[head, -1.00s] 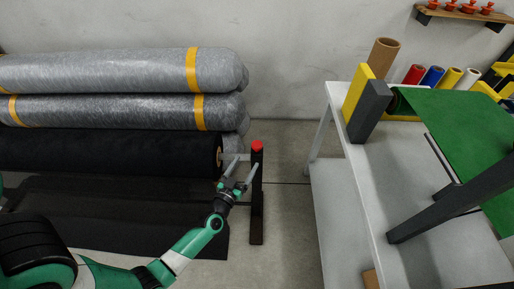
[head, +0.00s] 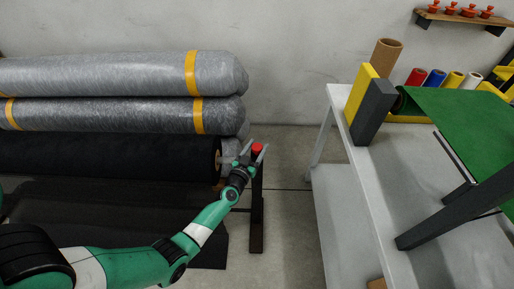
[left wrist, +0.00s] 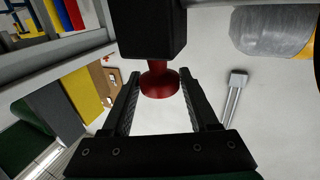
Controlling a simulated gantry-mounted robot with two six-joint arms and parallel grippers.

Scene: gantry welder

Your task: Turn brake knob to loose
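The red brake knob (head: 257,149) sits at the top of a dark upright post (head: 257,215) at the right end of the black roll. In the left wrist view the knob (left wrist: 158,82) shows under a black block (left wrist: 150,30). My left gripper (head: 254,150) is open, with one finger on each side of the knob. In the left wrist view the fingers (left wrist: 160,78) stand apart, with gaps between them and the knob. My right gripper is not in view.
Grey wrapped rolls (head: 110,72) and a black roll (head: 110,153) lie stacked at left. A white table (head: 400,180) with a green sheet (head: 460,130) stands at right. Bare floor (head: 290,230) lies between post and table.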

